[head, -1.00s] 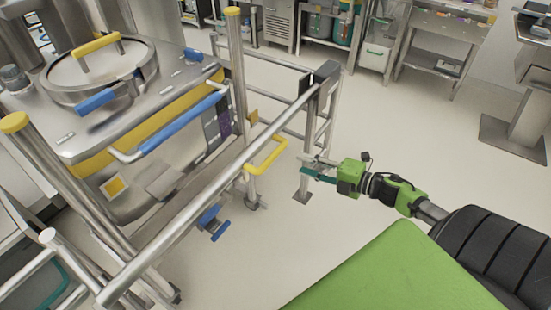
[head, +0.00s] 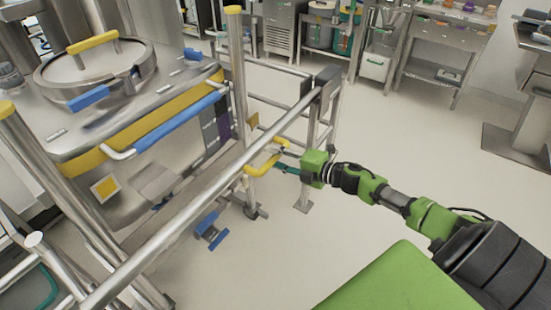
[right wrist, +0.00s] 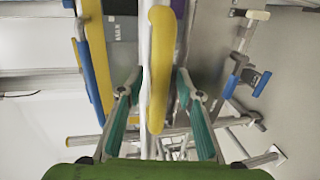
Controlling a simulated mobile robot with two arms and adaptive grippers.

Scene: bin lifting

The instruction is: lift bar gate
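The bar gate (head: 180,222) is a long metal bar that runs from the lower left to a dark block at a post in the head view. A yellow handle (head: 262,163) sticks out from its side. My right gripper (head: 284,160), green with teal fingers, is at this handle. In the right wrist view the yellow handle (right wrist: 158,75) stands between the two spread fingers of my right gripper (right wrist: 158,84), with a gap on each side. The exact depth of the handle between the fingers is hard to tell. My left gripper is not in view.
A steel machine (head: 105,130) with a round lid and blue and yellow handles stands behind the bar at left. A blue-handled fitting (head: 210,232) sits low below the bar. Steel carts (head: 432,60) stand at the back. The floor right of the gate is clear.

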